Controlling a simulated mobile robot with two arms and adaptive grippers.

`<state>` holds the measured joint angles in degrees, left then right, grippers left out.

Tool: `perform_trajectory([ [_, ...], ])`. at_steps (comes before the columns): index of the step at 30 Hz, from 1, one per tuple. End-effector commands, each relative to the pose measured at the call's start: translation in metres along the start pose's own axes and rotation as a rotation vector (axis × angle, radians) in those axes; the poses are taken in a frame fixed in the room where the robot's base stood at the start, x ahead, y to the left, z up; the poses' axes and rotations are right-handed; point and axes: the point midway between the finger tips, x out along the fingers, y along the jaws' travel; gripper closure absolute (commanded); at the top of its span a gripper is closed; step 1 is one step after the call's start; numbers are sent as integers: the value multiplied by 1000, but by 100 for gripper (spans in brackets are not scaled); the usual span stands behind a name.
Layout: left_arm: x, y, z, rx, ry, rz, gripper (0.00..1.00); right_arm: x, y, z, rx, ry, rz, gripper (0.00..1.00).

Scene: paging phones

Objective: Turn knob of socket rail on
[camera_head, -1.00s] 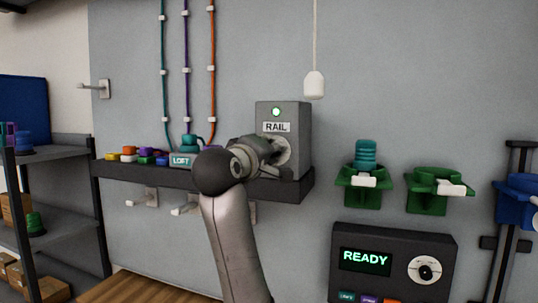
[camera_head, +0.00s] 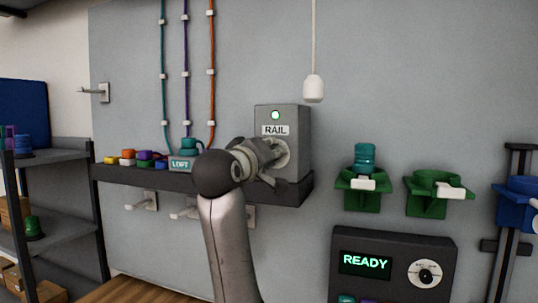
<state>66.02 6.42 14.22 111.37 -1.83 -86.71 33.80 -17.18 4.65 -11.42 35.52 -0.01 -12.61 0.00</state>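The socket rail's grey box (camera_head: 297,125) stands on the right end of a dark shelf. It has a "RAIL" label and a lit green lamp (camera_head: 275,115). Its round pale knob (camera_head: 283,153) is on the front face, partly hidden by my gripper. My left gripper (camera_head: 273,158) is at the knob, reaching in from the left. Its fingers overlap the knob's face, and I cannot tell whether they grip it. My arm hides the shelf front below. My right gripper is not in view.
A teal "LOFT" plug unit (camera_head: 184,162) and several coloured blocks (camera_head: 130,156) sit on the shelf (camera_head: 140,174). A white pull cord handle (camera_head: 313,88) hangs to the right. Green wall holders (camera_head: 433,196) and a "READY" panel (camera_head: 393,246) are at right. Storage racks (camera_head: 55,157) stand at left.

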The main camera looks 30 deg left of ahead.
Motion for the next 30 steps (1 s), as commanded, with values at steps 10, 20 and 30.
perform_trajectory([
  [10,0,-1,1,0,-4,-2,52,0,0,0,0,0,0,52],
  [20,-12,0,0,-1,0,0,52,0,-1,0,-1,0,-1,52],
  [30,-80,0,0,-1,1,1,52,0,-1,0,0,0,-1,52],
])
